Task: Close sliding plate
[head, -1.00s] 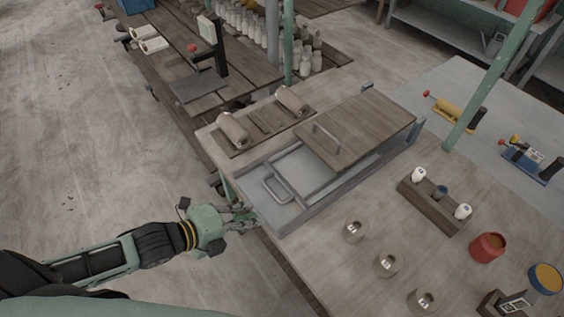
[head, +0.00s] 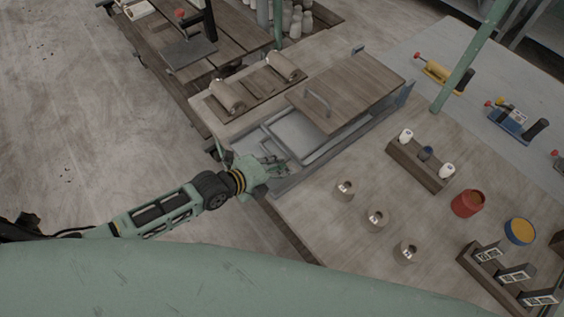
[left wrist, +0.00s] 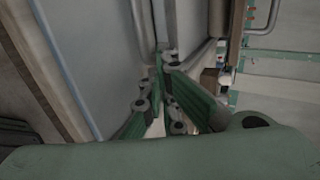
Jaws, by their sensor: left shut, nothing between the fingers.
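The sliding plate (head: 345,90) is a brown wooden panel with a metal bar handle (head: 318,103) on its near left part. It covers the far right part of a grey metal tray frame (head: 343,150) on the table. The near left part of the frame is uncovered and shows a grey inner tray (head: 297,131). My left gripper (head: 283,168) is at the near left end of the frame, over its rim, away from the plate's handle. In the left wrist view its green fingers (left wrist: 165,95) are shut and empty beside grey metal surfaces. My right gripper is not in view.
Two rollers (head: 228,96) lie on a board left of the frame. Several metal weights (head: 376,219) and a wooden rack with small bottles (head: 420,165) stand to the right. A red pot (head: 467,203) is further right. Bare tabletop lies between frame and weights.

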